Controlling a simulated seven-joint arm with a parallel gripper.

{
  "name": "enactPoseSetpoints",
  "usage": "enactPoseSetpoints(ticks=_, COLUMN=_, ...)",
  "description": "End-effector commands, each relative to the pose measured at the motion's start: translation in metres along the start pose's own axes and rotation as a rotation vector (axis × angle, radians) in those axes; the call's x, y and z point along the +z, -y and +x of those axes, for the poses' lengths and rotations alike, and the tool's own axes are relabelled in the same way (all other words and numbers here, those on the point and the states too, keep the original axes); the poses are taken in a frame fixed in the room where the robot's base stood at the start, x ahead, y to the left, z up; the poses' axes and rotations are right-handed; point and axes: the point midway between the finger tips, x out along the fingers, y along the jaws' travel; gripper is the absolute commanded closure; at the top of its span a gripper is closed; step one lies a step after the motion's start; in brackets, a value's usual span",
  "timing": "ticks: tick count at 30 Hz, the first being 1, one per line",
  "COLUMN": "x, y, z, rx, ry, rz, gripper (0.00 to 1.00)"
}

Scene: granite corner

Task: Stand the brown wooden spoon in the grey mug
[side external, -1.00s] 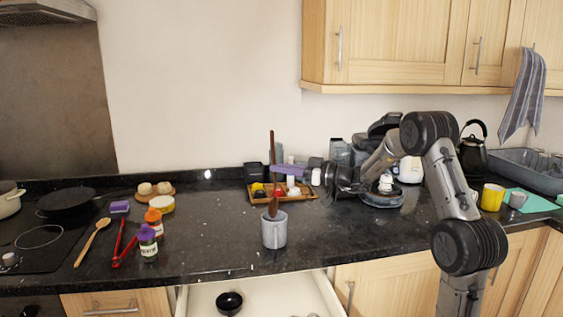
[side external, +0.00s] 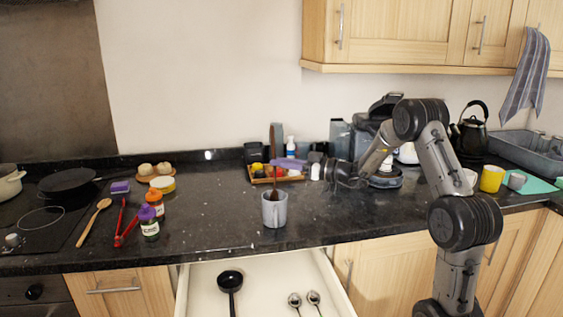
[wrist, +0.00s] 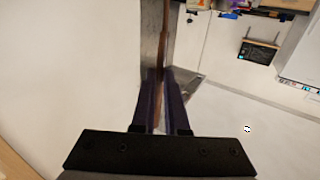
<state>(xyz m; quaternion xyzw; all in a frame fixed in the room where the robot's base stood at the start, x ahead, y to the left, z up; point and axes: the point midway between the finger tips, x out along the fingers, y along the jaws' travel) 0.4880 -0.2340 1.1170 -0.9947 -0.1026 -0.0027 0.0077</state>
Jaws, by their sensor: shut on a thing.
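The brown wooden spoon (side external: 272,145) stands nearly upright, its handle pointing up. My gripper (side external: 276,163) is shut on its handle, reaching in from the right with purple fingers; in the wrist view the fingers (wrist: 158,78) close on either side of the handle (wrist: 164,45). The grey mug (side external: 274,212) stands upright on the dark counter below my gripper. The spoon's lower end is at the mug's mouth and its tip is hidden behind the front rim, so it appears inside. I cannot tell whether it touches the bottom.
A wooden tray (side external: 262,180) of small items lies behind the mug. A lighter wooden spoon (side external: 93,224), red tongs (side external: 121,228) and jars (side external: 149,222) are to the left. An open drawer (side external: 262,275) is below the counter front. Counter right of the mug is clear.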

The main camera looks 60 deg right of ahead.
Motion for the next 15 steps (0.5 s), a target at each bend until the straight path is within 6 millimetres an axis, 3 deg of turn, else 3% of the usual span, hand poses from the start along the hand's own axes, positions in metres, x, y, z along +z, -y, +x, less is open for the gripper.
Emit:
enactPoseSetpoints(ticks=2, x=-0.0002, y=0.0, z=0.0, rx=0.0, ry=0.0, rz=0.0, gripper=1.0)
enactPoseSetpoints(ticks=3, x=-0.0002, y=0.0, z=0.0, rx=0.0, ry=0.0, rz=0.0, gripper=0.85)
enactPoseSetpoints(ticks=8, x=-0.0002, y=0.0001, z=0.0, rx=0.0, ry=0.0, rz=0.0, gripper=0.56)
enactPoseSetpoints(ticks=15, x=0.0001, y=0.0001, z=0.0, rx=0.0, ry=0.001, rz=0.0, gripper=0.54)
